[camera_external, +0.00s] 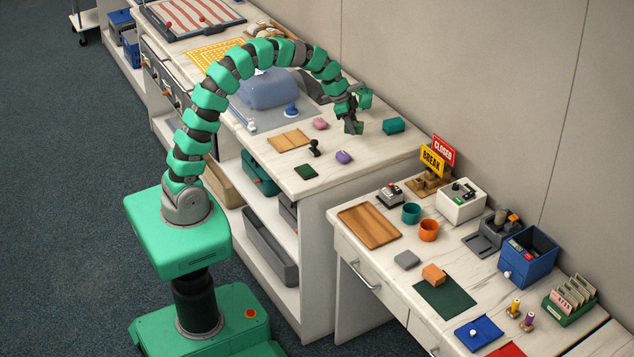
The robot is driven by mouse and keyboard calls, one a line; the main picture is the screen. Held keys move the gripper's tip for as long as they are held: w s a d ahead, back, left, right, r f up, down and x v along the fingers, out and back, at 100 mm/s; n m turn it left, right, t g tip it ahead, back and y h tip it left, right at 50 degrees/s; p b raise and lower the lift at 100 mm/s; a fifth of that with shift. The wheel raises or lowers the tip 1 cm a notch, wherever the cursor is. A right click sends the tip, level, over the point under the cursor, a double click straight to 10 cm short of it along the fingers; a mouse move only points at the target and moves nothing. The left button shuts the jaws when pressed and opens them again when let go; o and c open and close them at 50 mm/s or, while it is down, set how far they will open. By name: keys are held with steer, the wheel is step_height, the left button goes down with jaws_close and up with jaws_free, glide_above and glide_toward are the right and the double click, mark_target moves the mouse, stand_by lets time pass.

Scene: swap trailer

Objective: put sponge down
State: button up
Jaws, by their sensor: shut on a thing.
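My gripper (353,121) points down over the right part of the upper counter, near the wall. It is shut on a small dark green block, the sponge (354,128), partly hidden by the fingers. The sponge is at or just above the counter top; I cannot tell whether it touches.
The lower counter (385,268) holds cups, boxes and mats.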

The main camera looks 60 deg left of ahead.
mark_target(348, 140)
steer(key=shift+w+a+r+m+h, duration=0.25)
steer(key=shift+w+m, duration=0.2)
steer(key=shift+m, duration=0.45)
steer(key=shift+w+a+r+m+g+h, duration=0.15)
steer(key=shift+a+r+m+g, duration=0.35)
steer(key=shift+a+m, duration=0.55)
steer(key=shift+w+a+r+m+g+h, duration=0.25)
steer(key=shift+a+m+g, duration=0.4)
steer(key=shift+m, duration=0.7)
steer(key=shift+s+a+r+m+g+h, duration=0.1)
steer(key=shift+a+r+m+g, duration=0.35)
steer(key=shift+a+m, duration=0.65)
steer(key=shift+d+f, duration=0.1)
steer(key=shift+f+b, duration=0.85)
steer(key=shift+f, duration=3.9)
steer(key=shift+f, duration=0.15)
steer(key=o, duration=0.9)
steer(key=shift+o, duration=0.2)
